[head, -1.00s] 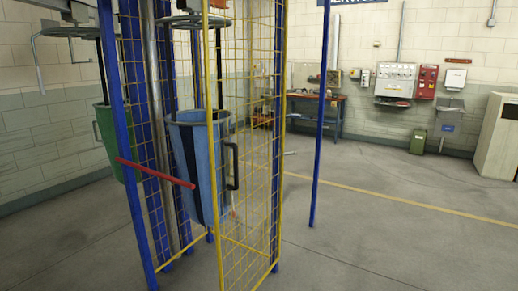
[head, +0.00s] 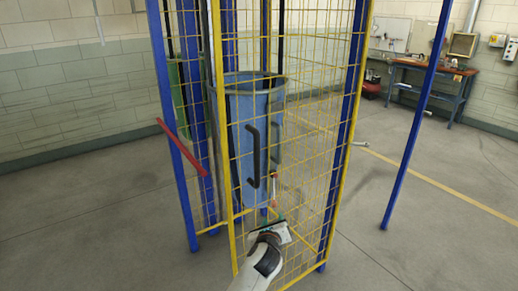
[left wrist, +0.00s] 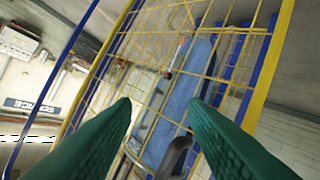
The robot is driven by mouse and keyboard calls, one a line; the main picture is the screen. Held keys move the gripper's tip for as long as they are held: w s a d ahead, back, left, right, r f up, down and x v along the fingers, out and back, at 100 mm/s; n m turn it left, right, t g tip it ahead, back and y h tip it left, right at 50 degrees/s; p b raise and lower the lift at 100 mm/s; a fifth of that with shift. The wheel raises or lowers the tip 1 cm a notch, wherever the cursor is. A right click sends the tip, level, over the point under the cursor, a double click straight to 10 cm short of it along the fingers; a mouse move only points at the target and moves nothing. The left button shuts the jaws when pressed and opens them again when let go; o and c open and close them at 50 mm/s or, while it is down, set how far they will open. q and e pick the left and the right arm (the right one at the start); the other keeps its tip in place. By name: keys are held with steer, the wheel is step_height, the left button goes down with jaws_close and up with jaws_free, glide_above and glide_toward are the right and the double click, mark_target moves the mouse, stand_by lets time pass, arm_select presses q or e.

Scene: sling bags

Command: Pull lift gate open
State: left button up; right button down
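The lift gate (head: 224,150) is a yellow-framed wire mesh panel between blue posts. A black, bent handle (head: 253,156) is on it. The gate also shows tilted in the left wrist view (left wrist: 271,58), with the dark handle (left wrist: 177,156) low, between and beyond my fingers. My left gripper (head: 273,222) is in front of the mesh, below the handle and apart from it. Its two green fingers (left wrist: 160,103) are spread with nothing between the tips. My right gripper is not in view.
A blue bin-like container (head: 250,105) stands behind the mesh. A red bar (head: 182,147) sticks out at the left post. A separate blue post (head: 412,125) stands to the right. A workbench (head: 430,75) is at the back right. Grey floor is clear around the cage.

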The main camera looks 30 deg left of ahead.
mark_target(257, 151)
arm_select(q)
steer(key=s+a+r+m+t+y, duration=0.1)
steer(key=a+r+m+y, duration=0.1)
steer(key=r, duration=0.7)
steer(key=s+a+r+m+t+y, duration=0.1)
steer(key=a+r+y, duration=0.1)
steer(key=r, duration=0.7)
steer(key=p+x, duration=0.1)
steer(key=x, duration=1.1)
steer(key=shift+a+p, duration=0.2)
steer(key=shift+p, duration=0.1)
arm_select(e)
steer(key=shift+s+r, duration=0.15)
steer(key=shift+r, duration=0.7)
arm_select(q)
jaws_close()
